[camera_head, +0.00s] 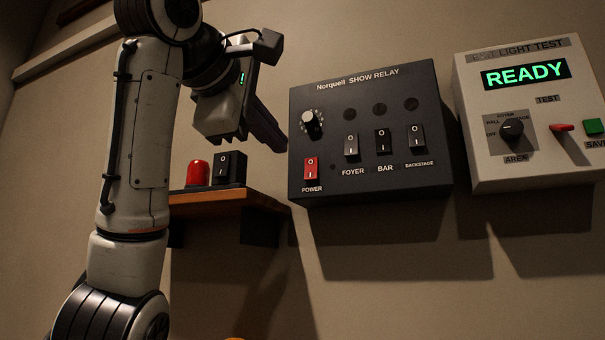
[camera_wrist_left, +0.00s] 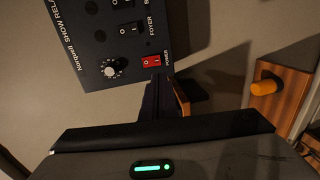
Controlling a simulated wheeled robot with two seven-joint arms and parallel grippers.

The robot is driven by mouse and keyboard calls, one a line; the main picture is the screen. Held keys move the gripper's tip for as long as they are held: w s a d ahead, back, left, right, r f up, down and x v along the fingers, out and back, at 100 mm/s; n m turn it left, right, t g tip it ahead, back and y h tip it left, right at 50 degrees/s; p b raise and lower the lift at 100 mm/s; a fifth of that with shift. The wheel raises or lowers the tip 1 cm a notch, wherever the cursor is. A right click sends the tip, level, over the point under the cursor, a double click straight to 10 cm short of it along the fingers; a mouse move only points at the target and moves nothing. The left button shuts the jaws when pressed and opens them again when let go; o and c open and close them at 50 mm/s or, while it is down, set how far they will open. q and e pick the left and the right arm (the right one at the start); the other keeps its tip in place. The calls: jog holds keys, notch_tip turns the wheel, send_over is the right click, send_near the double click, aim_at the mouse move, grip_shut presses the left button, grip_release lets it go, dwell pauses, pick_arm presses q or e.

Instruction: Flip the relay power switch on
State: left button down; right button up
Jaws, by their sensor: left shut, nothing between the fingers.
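The dark relay box (camera_head: 415,86), labelled "Norquell SHOW RELAY", is fixed to the wall. Its red POWER rocker switch (camera_head: 310,169) is at the lower left of its face, below a round knob (camera_head: 312,123). My left gripper (camera_head: 281,146) is shut and empty, its tips just left of the box and a little above the red switch in the head view. In the left wrist view the fingertips (camera_wrist_left: 157,80) appear close to the red switch (camera_wrist_left: 151,61); I cannot tell whether they touch. My right gripper is not in view.
FOYER (camera_head: 351,145), BAR (camera_head: 383,141) and BACKSTAGE (camera_head: 416,138) switches sit right of POWER. A wooden shelf (camera_head: 235,199) below my gripper holds a red cylinder (camera_head: 197,173) and a black switch block (camera_head: 231,168). A pale "EXIT LIGHT TEST" panel (camera_head: 480,130) reads READY at right.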

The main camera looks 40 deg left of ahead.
pick_arm(q)
jog(key=shift+s+a+r, duration=0.1)
jog(key=shift+s+r, duration=0.1)
jog(key=shift+s, duration=0.2)
jog(key=p, duration=0.7)
send_near(309, 177)
jog(key=x, duration=0.5)
jog(key=shift+r, duration=0.1)
jog(key=shift+w+a, duration=0.1)
jog(key=shift+w, duration=0.6)
jog(key=shift+f, duration=0.25)
